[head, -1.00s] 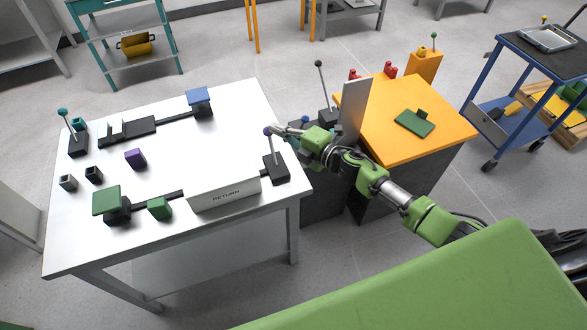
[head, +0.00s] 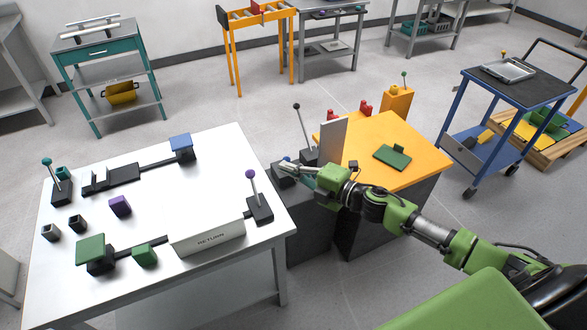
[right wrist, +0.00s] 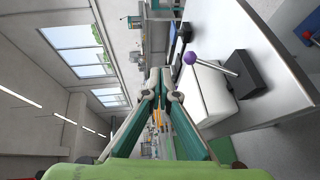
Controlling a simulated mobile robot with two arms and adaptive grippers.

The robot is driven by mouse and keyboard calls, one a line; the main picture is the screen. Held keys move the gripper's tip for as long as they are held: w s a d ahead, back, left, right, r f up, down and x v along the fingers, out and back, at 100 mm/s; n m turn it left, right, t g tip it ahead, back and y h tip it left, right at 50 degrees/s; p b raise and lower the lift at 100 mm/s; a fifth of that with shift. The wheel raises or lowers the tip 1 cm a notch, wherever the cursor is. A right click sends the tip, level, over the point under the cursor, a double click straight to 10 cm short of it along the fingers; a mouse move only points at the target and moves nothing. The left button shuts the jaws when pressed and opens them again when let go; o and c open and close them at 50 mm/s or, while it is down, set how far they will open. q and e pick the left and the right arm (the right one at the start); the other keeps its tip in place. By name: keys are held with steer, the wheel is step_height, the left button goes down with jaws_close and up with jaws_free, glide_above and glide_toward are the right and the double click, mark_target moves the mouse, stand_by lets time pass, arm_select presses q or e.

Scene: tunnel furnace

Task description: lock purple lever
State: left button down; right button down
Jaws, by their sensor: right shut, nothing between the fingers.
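The purple lever (head: 254,190) is a metal rod with a purple ball on a black base, at the right end of the white table. Its rod leans a little to the left in the head view. In the right wrist view the purple ball (right wrist: 190,58) shows to the right of the fingers, with its rod running to the black base. My right gripper (head: 284,162) is shut and empty, to the right of the lever and apart from it. In the right wrist view its fingertips (right wrist: 160,75) meet with nothing between them. My left gripper is not in view.
The white table (head: 180,210) also bears a teal-ball lever (head: 50,165), a white RETURN box (head: 207,236), green blocks and a purple block (head: 120,206). A black-ball lever (head: 300,125) and an upright grey panel (head: 332,140) stand near my right gripper, by the orange table (head: 420,150).

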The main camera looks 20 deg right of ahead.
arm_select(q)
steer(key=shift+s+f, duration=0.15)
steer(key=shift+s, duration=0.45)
arm_select(e)
steer(key=shift+s+d+r, duration=0.45)
steer(key=shift+s+r, duration=0.15)
steer(key=shift+s, duration=0.15)
